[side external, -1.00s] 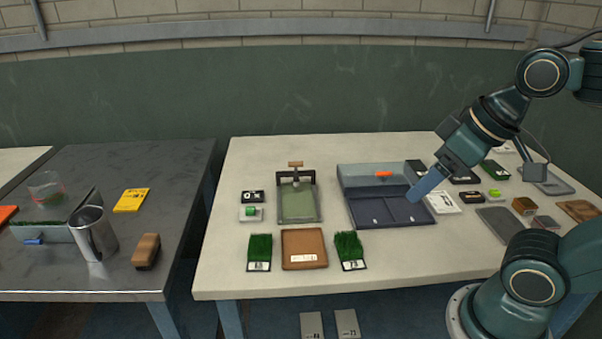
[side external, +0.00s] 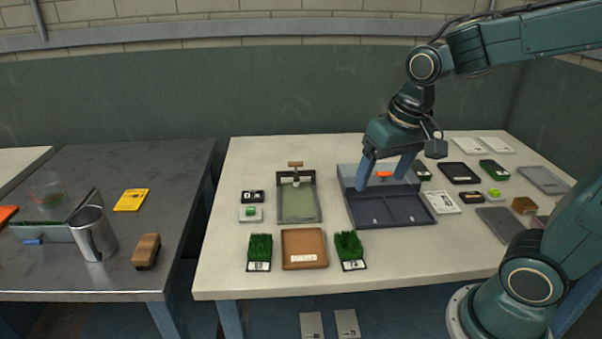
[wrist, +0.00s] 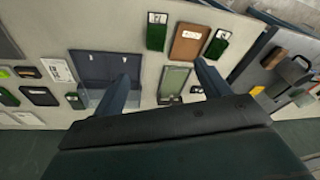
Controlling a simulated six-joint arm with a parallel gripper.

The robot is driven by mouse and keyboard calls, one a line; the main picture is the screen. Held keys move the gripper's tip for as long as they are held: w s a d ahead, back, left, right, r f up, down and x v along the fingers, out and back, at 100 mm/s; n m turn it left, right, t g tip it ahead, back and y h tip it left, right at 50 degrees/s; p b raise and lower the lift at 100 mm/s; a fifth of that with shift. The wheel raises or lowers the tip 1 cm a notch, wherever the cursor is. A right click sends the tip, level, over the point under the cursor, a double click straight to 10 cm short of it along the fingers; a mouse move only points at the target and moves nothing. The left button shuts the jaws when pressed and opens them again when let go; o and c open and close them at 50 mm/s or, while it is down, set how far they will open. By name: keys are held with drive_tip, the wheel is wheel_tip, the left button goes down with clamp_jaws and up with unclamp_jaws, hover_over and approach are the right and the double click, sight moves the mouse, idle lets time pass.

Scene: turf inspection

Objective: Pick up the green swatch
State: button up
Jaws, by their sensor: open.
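Two green turf swatches on dark, labelled bases lie near the pale table's front edge: a left one (side external: 259,250) and a right one (side external: 350,248). Both also show at the top of the wrist view, one (wrist: 157,35) left of the other (wrist: 217,46). I cannot tell which one the task means. My gripper (side external: 382,182) is open and empty, its fingers apart and pointing down. It hangs above the dark two-part tray, behind and to the right of the right swatch. No swatch is between the fingers.
A brown tray (side external: 304,262) lies between the swatches. Small cases and cards crowd the right side. A metal cup (side external: 93,236) stands on the left table.

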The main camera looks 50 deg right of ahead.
drive_tip(key=w+d+f+m+g, duration=0.3)
drive_tip(key=w+f+m, duration=0.1)
drive_tip(key=w+f, duration=0.35)
hover_over(349, 241)
drive_tip(key=shift+w+d+f, duration=0.1)
drive_tip(key=shift+d+f, duration=0.05)
drive_tip(key=shift+f, duration=4.6)
drive_tip(key=shift+f, duration=0.15)
drive_tip(key=shift+f, duration=2.45)
drive_tip(key=c, duration=1)
